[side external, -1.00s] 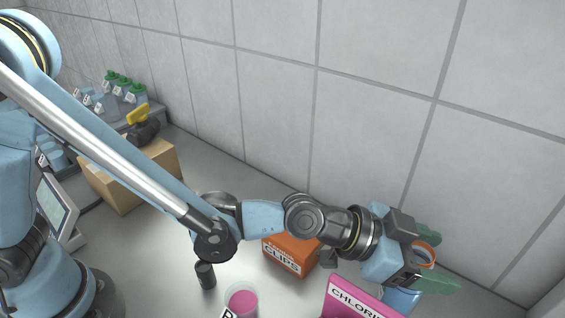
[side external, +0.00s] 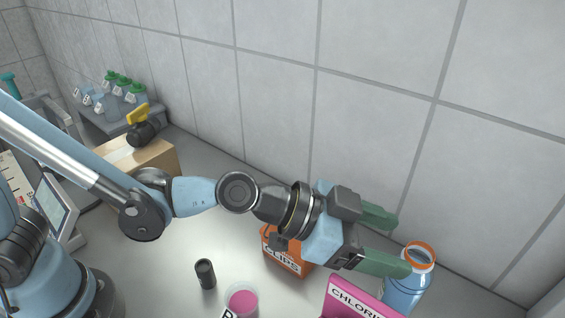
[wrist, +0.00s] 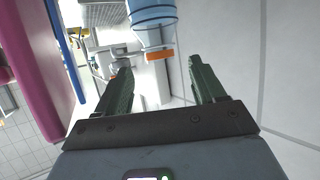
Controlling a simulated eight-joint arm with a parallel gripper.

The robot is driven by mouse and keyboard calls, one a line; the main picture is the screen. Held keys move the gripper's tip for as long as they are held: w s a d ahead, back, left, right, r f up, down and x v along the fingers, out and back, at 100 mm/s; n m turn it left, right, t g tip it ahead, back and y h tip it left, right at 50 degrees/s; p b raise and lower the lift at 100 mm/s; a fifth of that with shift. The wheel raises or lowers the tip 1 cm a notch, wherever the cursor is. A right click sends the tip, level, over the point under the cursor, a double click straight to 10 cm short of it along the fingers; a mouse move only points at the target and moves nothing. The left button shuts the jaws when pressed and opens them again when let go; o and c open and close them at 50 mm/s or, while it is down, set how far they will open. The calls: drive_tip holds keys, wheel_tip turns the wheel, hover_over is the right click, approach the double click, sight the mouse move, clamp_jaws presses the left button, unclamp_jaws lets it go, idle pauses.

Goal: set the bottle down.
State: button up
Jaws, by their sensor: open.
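The bottle (side external: 405,287) is blue with an orange ring at its mouth. In the side view it stands upright at the lower right, behind the pink chlorine box. My gripper (side external: 402,243) is open and empty, its green fingers pointing right, just left of the bottle's top. The bottle's lower part is partly hidden by the box. In the wrist view the bottle (wrist: 152,12) shows at the top, ahead of and apart from my open gripper (wrist: 160,72), with its orange ring facing the fingers.
The pink chlorine box (side external: 352,300) stands close in front of the bottle. An orange clips box (side external: 287,258) is under my wrist. A cup of pink liquid (side external: 242,299) and a black cylinder (side external: 205,273) stand nearer. The tiled wall (side external: 390,100) runs behind.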

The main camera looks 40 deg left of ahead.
drive_tip(key=s+a+n+y, duration=0.1)
drive_tip(key=a+n+y, duration=0.2)
drive_tip(key=a, duration=0.8)
drive_tip(key=s+a+n+y, duration=0.1)
drive_tip(key=a+n+y, duration=0.3)
drive_tip(key=a, duration=0.8)
drive_tip(key=s+a+f+n+y, duration=0.1)
drive_tip(key=a+n+y, duration=0.3)
drive_tip(key=a, duration=0.7)
drive_tip(key=shift+s+a+g, duration=0.2)
drive_tip(key=shift+s+g, duration=0.1)
drive_tip(key=shift+s, duration=0.1)
